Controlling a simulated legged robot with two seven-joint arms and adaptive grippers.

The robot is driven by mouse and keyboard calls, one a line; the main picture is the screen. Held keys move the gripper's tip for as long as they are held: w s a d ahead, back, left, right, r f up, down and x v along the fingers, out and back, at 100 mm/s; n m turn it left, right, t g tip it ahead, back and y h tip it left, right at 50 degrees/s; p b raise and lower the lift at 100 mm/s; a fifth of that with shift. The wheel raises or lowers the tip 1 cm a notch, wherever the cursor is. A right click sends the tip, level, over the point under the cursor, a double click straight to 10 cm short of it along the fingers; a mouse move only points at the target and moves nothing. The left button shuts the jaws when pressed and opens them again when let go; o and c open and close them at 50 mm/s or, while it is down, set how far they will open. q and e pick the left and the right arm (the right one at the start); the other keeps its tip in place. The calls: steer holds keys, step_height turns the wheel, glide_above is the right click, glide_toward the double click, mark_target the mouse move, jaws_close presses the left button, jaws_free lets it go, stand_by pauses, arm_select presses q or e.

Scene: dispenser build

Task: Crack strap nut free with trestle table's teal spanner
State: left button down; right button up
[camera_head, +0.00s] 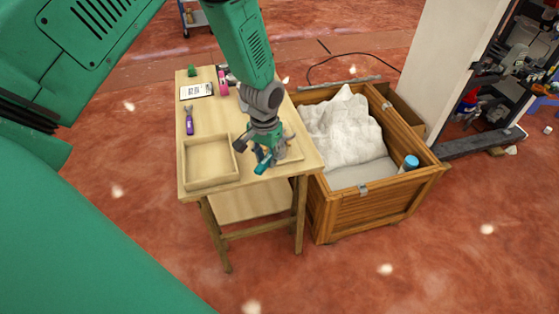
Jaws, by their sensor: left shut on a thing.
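The wooden trestle table (207,120) stands in the middle of the view. My left gripper (265,146) is low over its front right part, shut on the teal spanner (263,163). The spanner's teal end shows below the fingers; the rest is hidden by the gripper. I cannot tell whether the spanner touches the table top. A small grey metal piece (363,190) sits on the near rim of the wooden crate (372,215); I cannot make out a strap nut. My right gripper is not in view.
An empty wooden tray (184,165) is at the table's front left. A purple tool (188,121), a white card (196,91), a pink item (223,84) and a green item (192,70) lie behind it. White sheeting (345,130) and a blue-capped container (411,162) are in the crate.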

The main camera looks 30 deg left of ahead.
arm_select(q)
steer(key=a+f, duration=0.2)
steer(key=shift+w+a+f+b, duration=0.3)
steer(key=shift+a+f+b, duration=0.05)
steer(key=shift+a+b, duration=0.05)
stand_by(0.3)
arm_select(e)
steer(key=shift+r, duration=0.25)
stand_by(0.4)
arm_select(q)
steer(key=shift+f+b, duration=0.65)
steer(key=shift+f, duration=0.65)
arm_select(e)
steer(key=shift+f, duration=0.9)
arm_select(q)
steer(key=shift+d, duration=0.15)
